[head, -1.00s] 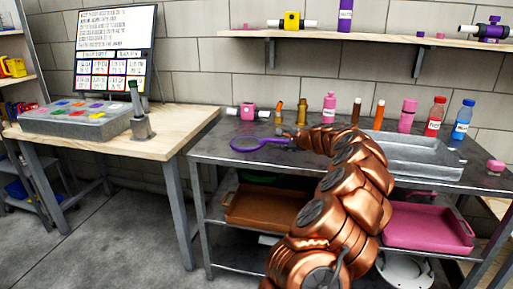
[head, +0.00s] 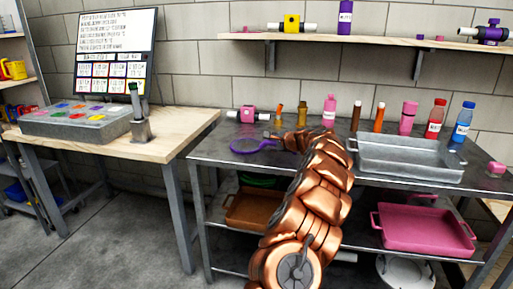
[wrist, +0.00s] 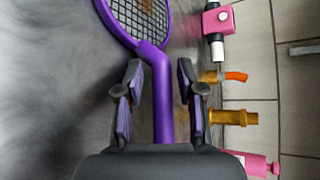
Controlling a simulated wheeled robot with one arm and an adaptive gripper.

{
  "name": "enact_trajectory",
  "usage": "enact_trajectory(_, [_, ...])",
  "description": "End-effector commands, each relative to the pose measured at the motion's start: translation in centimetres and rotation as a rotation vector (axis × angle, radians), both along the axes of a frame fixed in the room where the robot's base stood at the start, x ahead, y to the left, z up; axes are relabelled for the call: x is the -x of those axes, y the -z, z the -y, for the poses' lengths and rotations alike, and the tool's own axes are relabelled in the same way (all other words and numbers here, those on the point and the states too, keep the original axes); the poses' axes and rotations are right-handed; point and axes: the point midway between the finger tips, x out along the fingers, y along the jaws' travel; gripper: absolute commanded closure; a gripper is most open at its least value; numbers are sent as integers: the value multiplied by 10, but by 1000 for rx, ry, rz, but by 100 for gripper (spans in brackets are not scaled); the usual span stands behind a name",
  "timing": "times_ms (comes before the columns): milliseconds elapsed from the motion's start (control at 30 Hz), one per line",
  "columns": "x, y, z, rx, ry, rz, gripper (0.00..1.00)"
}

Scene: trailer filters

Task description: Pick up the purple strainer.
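The purple strainer (head: 250,147) lies on the dark metal table near its front left edge, its round mesh head to the left. In the wrist view, its purple handle (wrist: 162,105) runs between my fingers, with its mesh head (wrist: 137,14) beyond the fingertips. My gripper (wrist: 158,75) is open, with one finger on each side of the handle and a visible gap on both sides. In the head view, my gripper is small and mostly hidden by my own arm at the handle end. I cannot tell its exact height above the table.
A pink fitting (head: 248,114), an orange-brown piece (head: 279,109) and a brass piece (head: 302,112) stand behind the strainer. A pink bottle (head: 329,110) stands right of these. A grey metal tray (head: 410,168) fills the table's right side. The front left corner is bare.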

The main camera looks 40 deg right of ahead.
Motion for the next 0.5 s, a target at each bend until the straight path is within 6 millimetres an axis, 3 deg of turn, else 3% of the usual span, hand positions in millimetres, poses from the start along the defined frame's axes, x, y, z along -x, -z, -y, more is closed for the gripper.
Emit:
enact_trajectory(333, [-3, 2, 0, -1, 0, 0, 62])
enact_trajectory(500, [-3, 2, 0, -1, 0, 0, 79])
